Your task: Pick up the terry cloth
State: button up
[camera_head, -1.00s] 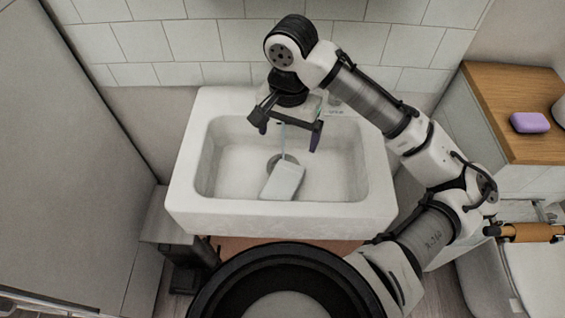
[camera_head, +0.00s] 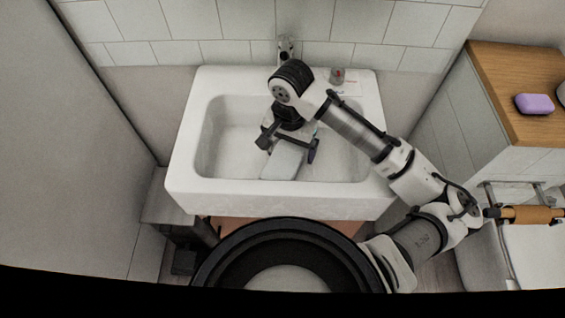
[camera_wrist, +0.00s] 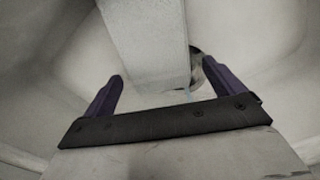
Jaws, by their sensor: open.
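The terry cloth (camera_head: 282,162) appears as a pale grey, folded block lying on the floor of the white sink (camera_head: 190,183). In the wrist view the cloth (camera_wrist: 150,45) has a rough, textured surface and extends from between the fingers to the top edge. In the wrist view my gripper (camera_wrist: 163,75) is open, with a dark finger on each side of the cloth and gaps visible. The cloth's far end is hidden by my gripper in the head view.
The drain (camera_wrist: 196,68) shows beside the cloth. A purple soap (camera_head: 534,104) lies on the wooden counter (camera_head: 505,70) at right. The left part of the basin is clear.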

jog(key=shift+f, duration=0.7)
jog(key=c, duration=1.1)
jog(key=shift+r, duration=0.1)
jog(key=shift+c, duration=0.2)
notch_tip(320, 180, up, 28)
jog(key=p, duration=0.1)
